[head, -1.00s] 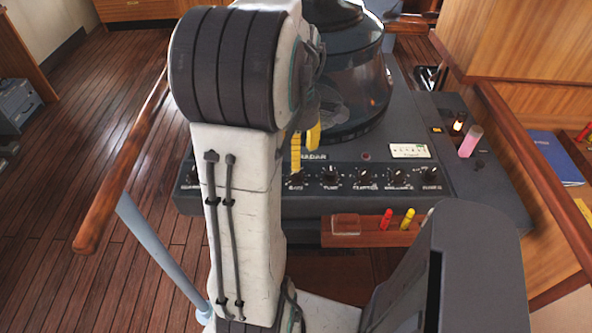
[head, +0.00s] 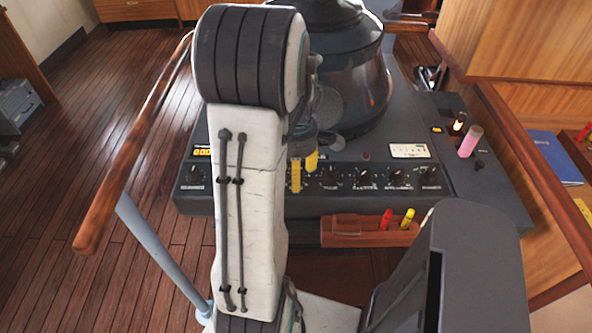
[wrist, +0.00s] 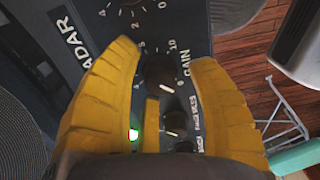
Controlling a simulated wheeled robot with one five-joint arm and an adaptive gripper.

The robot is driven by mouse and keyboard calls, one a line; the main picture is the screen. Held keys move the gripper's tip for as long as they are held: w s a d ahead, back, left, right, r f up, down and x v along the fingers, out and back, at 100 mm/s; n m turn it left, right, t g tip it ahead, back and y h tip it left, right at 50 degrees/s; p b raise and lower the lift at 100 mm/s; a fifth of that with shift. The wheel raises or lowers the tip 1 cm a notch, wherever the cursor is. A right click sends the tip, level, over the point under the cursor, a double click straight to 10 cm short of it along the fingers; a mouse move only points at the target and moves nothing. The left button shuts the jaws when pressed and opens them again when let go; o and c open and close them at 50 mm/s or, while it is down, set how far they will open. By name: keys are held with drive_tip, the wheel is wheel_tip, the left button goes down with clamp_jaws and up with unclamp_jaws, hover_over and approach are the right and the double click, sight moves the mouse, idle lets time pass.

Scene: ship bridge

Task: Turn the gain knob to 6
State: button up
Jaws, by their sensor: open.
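The gain knob (wrist: 160,71) is a dark round knob beside the printed word GAIN on the radar panel, with a numbered scale around it. In the wrist view it sits between the two yellow fingers of my gripper (wrist: 165,55), which are open on either side of it. I cannot tell whether either finger touches it. A pale pointer mark shows on the knob's lower side in that view, but the number it points to is unclear. In the head view my gripper (head: 304,174) is down at the panel and hides the gain knob.
More knobs line the panel to the right, including one just beside my gripper (head: 330,177). The radar's round hood (head: 350,95) rises behind. A wooden holder (head: 345,231) with red and yellow pens hangs at the front. A wooden rail (head: 130,150) runs at left.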

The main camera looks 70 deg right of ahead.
clamp_jaws()
idle(0.4)
